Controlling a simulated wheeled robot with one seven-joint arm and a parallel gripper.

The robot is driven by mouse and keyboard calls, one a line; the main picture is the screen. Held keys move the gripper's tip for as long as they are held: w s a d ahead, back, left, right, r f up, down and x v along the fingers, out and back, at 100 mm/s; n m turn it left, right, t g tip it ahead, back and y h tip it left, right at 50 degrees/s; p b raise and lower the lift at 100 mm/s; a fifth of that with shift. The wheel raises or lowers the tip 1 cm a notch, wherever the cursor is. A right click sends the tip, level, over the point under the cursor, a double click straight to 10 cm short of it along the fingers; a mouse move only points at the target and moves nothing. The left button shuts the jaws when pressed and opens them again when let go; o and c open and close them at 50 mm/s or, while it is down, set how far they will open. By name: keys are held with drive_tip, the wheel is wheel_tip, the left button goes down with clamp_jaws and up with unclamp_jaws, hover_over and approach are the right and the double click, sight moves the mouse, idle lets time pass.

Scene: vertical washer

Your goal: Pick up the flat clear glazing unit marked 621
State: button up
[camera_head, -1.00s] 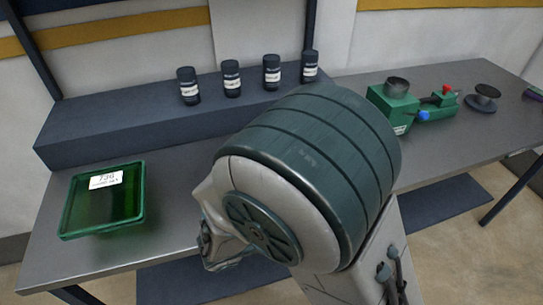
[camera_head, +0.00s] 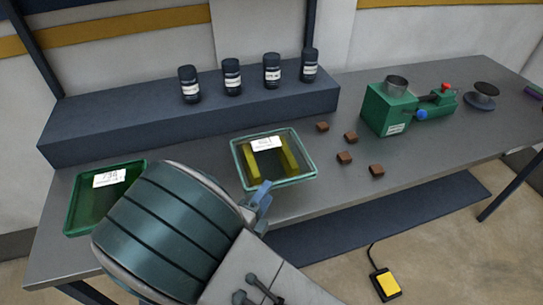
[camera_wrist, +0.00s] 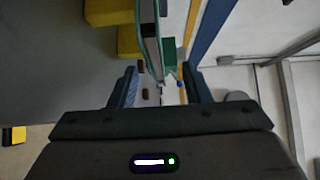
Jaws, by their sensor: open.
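The flat clear glazing unit (camera_head: 272,166) lies on two yellow blocks (camera_head: 290,156) near the table's front edge in the head view. Its white label (camera_head: 265,143) appears to read 621. My gripper (camera_head: 261,193) is at the unit's near edge, partly hidden by my arm. In the wrist view my gripper (camera_wrist: 160,84) is open. The glazing unit (camera_wrist: 151,38) shows there edge-on, its edge lined up with the gap between the fingers. I cannot tell whether that edge is between the fingertips.
A green tray (camera_head: 78,208) labelled 736 is at left, partly behind my arm. Several brown blocks (camera_head: 350,137) lie right of the unit. A green machine (camera_head: 388,108) stands further right. Several dark bottles (camera_head: 232,78) stand on the raised shelf (camera_head: 180,125). A yellow pedal (camera_head: 386,284) is on the floor.

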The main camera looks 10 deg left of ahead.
sight(273, 180)
drive_tip(key=x, duration=0.4)
drive_tip(key=p+x, duration=0.1)
drive_tip(key=shift+w+f, duration=0.25)
drive_tip(key=shift+w, duration=0.15)
drive_tip(key=shift+a, duration=0.1)
clamp_jaws()
